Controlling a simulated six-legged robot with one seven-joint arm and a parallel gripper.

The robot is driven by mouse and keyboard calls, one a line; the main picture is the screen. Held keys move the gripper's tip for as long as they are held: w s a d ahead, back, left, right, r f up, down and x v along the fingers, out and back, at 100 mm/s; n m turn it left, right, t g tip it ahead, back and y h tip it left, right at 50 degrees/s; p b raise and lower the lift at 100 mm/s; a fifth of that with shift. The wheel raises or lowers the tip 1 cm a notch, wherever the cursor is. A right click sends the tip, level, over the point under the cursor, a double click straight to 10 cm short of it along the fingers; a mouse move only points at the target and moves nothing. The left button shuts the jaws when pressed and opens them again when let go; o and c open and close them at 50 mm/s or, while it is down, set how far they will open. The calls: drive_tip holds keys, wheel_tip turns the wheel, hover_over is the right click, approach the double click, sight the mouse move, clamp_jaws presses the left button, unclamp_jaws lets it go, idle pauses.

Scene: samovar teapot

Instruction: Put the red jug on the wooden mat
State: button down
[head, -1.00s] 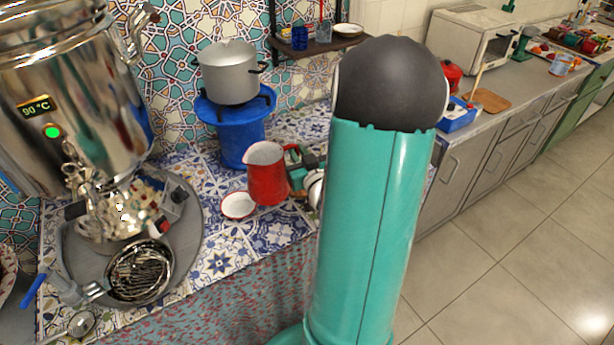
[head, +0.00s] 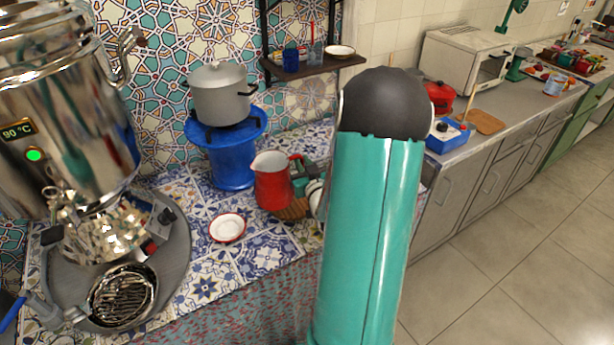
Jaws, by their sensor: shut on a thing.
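The red jug (head: 272,188) stands upright on or just above the wooden mat (head: 294,211), a brown patch showing at its lower right. I cannot tell whether its base touches the mat. Most of the mat is hidden by the jug and my arm. My gripper (head: 300,174) is at the right side of the jug, shut on it around the handle side. My arm hides part of the gripper.
A white, red-rimmed dish (head: 227,228) lies left of the jug. A blue stand (head: 232,165) with a grey pot (head: 221,95) rises behind. A large metal samovar (head: 60,120) and round tray (head: 178,262) fill the left. Tiled counter is clear in front.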

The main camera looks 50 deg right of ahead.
drive_tip(key=w+d+f, duration=0.3)
drive_tip(key=d+f, duration=0.3)
drive_tip(key=f, duration=0.4)
drive_tip(key=shift+w+d, duration=0.15)
drive_tip(key=shift+w, duration=0.25)
drive_tip(key=shift+f, duration=0.2)
drive_tip(key=c, duration=1.4)
unclamp_jaws()
drive_tip(key=v, duration=1.2)
drive_tip(key=shift+r, duration=0.25)
drive_tip(key=shift+s, duration=0.15)
